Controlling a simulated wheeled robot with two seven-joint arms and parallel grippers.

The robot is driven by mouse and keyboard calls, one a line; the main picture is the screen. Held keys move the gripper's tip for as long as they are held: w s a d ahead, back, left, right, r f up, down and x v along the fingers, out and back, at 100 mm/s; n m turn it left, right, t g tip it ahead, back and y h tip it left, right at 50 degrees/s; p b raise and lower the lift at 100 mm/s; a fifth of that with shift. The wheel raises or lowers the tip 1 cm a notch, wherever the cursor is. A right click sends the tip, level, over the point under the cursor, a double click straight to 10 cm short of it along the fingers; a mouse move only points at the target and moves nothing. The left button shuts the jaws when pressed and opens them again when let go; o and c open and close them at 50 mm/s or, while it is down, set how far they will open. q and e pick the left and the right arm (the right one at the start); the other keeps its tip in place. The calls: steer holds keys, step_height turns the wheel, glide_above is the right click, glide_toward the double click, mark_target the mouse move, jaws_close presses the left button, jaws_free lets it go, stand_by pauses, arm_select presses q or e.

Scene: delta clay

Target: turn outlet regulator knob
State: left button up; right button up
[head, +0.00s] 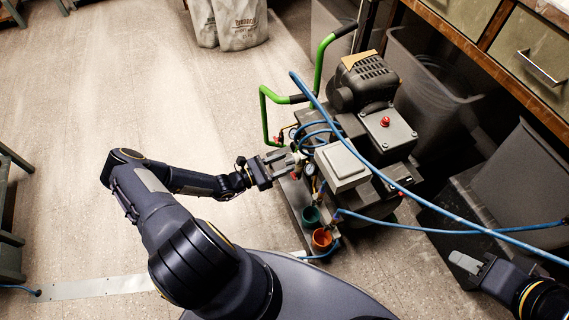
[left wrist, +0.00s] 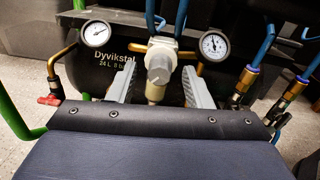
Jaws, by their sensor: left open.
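The outlet regulator shows in the left wrist view as a pale body with a light grey knob (left wrist: 158,68) facing me. It sits between two round white gauges, a left gauge (left wrist: 96,33) and a right gauge (left wrist: 214,45). My left gripper (left wrist: 158,88) is open, with one grey finger on each side of the knob and visible gaps between. In the head view my left gripper (head: 287,161) reaches the compressor's left side, and the knob is hard to make out there. My right gripper (head: 467,264) is at the lower right, away from the compressor; its opening is unclear.
The compressor (head: 370,80) has a green handle (head: 265,115) and blue hoses (head: 350,140) crossing over it. A red-handled valve (left wrist: 49,99) is left of the regulator.

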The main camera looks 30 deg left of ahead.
arm_select(q)
steer(key=shift+w+d, duration=0.35)
steer(key=shift+w, duration=0.05)
steer(key=shift+c, duration=0.5)
steer(key=c, duration=0.9)
steer(key=shift+n, duration=0.3)
steer(key=shift+a+n+g+h+b, duration=0.25)
steer(key=shift+n+b, duration=0.35)
steer(key=shift+n, duration=5.45)
steer(key=shift+d+n+g+h+b, duration=0.1)
steer(key=shift+n+g+b, duration=0.4)
steer(key=shift+n, duration=5.55)
